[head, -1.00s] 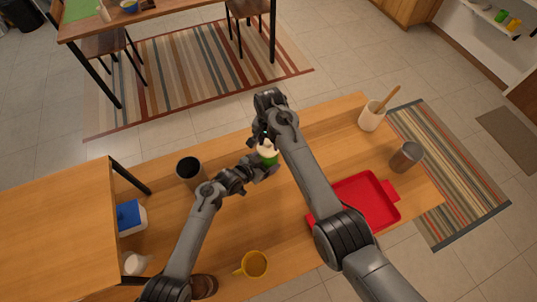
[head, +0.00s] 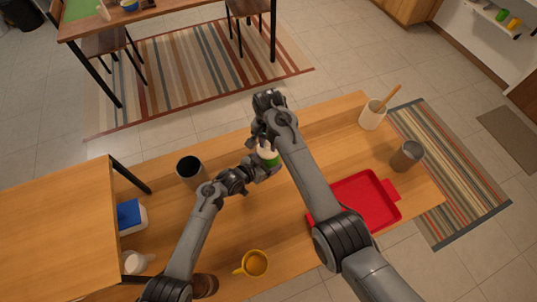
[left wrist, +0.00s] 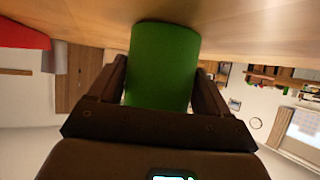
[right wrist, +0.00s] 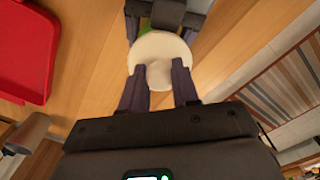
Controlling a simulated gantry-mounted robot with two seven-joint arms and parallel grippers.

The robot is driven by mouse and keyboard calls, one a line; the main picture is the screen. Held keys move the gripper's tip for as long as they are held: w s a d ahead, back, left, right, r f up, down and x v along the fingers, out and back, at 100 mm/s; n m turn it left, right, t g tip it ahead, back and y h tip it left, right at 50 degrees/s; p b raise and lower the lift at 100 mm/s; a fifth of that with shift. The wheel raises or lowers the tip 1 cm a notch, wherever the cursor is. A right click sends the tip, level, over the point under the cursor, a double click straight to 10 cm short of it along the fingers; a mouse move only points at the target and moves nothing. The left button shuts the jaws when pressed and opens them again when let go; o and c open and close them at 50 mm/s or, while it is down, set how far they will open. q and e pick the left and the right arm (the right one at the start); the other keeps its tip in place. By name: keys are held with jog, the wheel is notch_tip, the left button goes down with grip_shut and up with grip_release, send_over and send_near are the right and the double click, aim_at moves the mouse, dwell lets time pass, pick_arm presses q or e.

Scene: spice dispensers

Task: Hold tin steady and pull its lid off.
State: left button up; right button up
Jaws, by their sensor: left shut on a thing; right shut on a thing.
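The green tin (head: 270,161) is near the middle of the table, partly hidden by my grippers. Its green side (left wrist: 163,65) fills the middle of the left wrist view. My left gripper (left wrist: 163,90) is shut around the tin's body, one finger on each side. The round cream lid (right wrist: 152,48) has a knob (right wrist: 160,74) in its middle. My right gripper (right wrist: 159,80) is shut on this knob from above; in the head view it (head: 263,136) covers part of the lid. Green shows just behind the lid, but I cannot tell whether any gap separates lid and tin.
A dark cup (head: 190,170) stands left of the tin. A red tray (head: 370,203), a metal tumbler (head: 405,156) and a white utensil pot (head: 372,116) are to the right. A yellow mug (head: 254,263) is near the front. A raised wooden surface (head: 60,225) lies left.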

pick_arm(q)
jog(key=shift+a+f, duration=0.1)
jog(key=shift+a, duration=0.05)
pick_arm(e)
jog(key=shift+w+d+r, duration=0.1)
jog(key=shift+r, duration=0.8)
pick_arm(q)
jog(key=shift+a+f, duration=0.15)
jog(key=shift+a, duration=0.05)
pick_arm(e)
jog(key=shift+r, duration=2.8)
pick_arm(q)
jog(key=o, duration=0.9)
jog(key=shift+c, duration=0.2)
jog(key=shift+s+r, duration=0.1)
jog(key=shift+r, duration=0.1)
jog(key=v, duration=1.1)
jog(key=shift+s+a+r, duration=0.2)
jog(key=shift+s+r, duration=0.05)
jog(key=shift+w+d, duration=0.1)
